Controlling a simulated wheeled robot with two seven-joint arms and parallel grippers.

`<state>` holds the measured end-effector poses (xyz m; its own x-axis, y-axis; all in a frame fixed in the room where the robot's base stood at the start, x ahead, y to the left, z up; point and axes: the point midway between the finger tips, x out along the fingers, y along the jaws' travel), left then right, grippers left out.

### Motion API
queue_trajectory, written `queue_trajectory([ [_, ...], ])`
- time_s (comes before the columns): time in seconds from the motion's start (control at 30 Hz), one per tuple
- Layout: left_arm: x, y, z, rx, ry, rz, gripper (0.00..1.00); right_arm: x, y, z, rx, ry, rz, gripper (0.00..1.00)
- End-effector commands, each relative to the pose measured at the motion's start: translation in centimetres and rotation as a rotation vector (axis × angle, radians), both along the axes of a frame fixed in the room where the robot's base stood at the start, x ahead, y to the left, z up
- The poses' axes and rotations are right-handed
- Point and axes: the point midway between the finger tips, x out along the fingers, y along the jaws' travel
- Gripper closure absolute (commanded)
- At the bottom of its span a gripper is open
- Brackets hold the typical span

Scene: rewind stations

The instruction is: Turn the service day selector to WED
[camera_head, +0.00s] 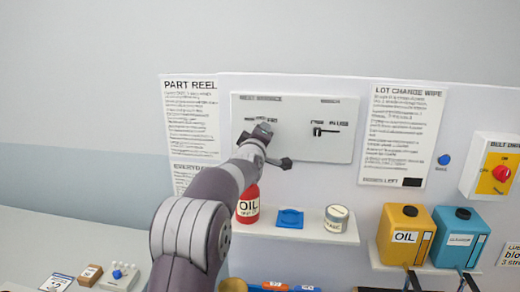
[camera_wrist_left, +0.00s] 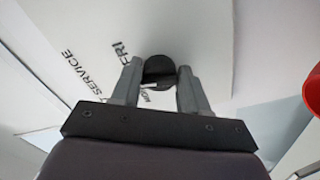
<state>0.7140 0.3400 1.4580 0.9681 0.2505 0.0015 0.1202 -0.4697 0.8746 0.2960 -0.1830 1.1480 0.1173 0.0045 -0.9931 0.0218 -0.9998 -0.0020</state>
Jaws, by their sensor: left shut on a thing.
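The white selector panel (camera_head: 340,145) is on the wall board in the head view, and my left arm covers part of it. In the left wrist view a round black knob (camera_wrist_left: 159,69) stands on the white panel face, with "SERVICE" and "FRI" printed to its left. Another label below the knob is partly hidden. My left gripper (camera_wrist_left: 160,88) has a finger on each side of the knob and is shut on it. A pale mark shows on the knob's lower part; I cannot tell which day it points to. My right gripper is not in view.
Below the panel, a shelf holds a red oil bottle (camera_head: 248,205), a blue item (camera_head: 290,218) and a small tin (camera_head: 336,218). Yellow (camera_head: 405,235) and blue (camera_head: 456,237) containers stand at right. A yellow box with a red knob (camera_head: 501,173) is farther right.

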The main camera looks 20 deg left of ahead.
Motion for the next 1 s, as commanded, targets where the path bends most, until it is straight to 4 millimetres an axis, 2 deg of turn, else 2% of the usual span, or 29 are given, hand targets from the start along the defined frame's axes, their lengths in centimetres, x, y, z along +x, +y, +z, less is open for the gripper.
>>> queue_trajectory([
  [0.03,0.0,0.0,-0.8,-0.027,-0.002,-0.001,0.86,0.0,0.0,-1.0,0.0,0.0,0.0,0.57],
  [0.3,0.1,0.0,-0.5,-0.133,-0.027,-0.001,0.86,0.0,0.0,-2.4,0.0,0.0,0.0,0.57],
  [0.87,0.1,-0.1,-0.3,-0.167,-0.034,0.0,0.86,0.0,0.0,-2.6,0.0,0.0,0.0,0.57],
  [0.9,0.1,-0.1,-0.3,-0.167,-0.034,0.0,0.53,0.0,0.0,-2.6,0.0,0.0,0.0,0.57],
  [0.97,0.1,0.0,-0.3,-0.167,-0.035,0.0,0.33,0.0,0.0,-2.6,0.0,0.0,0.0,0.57],
  [1.0,0.1,0.0,-0.3,-0.167,-0.035,0.0,0.33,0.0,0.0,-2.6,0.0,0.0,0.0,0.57],
])
